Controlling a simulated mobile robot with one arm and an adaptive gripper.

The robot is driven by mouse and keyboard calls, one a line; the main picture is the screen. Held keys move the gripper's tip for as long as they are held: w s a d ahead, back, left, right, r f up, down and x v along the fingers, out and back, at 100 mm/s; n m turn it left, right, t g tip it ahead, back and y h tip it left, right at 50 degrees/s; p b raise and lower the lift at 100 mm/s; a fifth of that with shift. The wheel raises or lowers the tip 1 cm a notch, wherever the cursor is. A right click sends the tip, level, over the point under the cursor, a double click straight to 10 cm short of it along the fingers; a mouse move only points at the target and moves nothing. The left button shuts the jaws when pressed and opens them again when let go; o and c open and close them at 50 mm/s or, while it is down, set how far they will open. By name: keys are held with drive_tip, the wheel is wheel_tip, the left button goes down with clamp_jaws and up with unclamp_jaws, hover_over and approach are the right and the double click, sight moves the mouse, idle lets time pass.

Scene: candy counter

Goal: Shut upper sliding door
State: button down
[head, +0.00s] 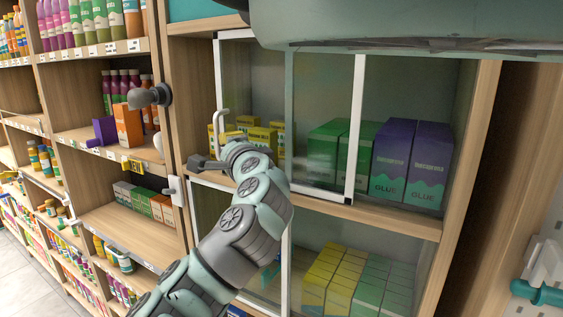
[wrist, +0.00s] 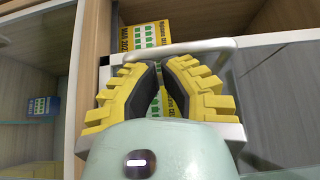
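The upper sliding door (head: 359,120) is a glass pane in a white frame in the upper compartment. Its white upright handle (head: 219,125) is near the frame's left edge. My gripper (head: 205,163) is at the foot of that handle, mostly hidden by my wrist in the head view. In the wrist view my gripper (wrist: 160,66) shows two yellow ribbed fingers leaning together, tips almost meeting. A white handle bar (wrist: 190,46) crosses at the tips and is not visibly pinched between them. Contact with it cannot be told.
Yellow boxes (head: 260,136) stand behind the pane's left part. Green boxes (head: 327,143) and purple glue boxes (head: 393,160) stand to the right. A lower compartment holds yellow boxes (head: 325,275).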

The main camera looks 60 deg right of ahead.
drive_tip(key=w+a, duration=0.1)
drive_tip(key=w, duration=1.2)
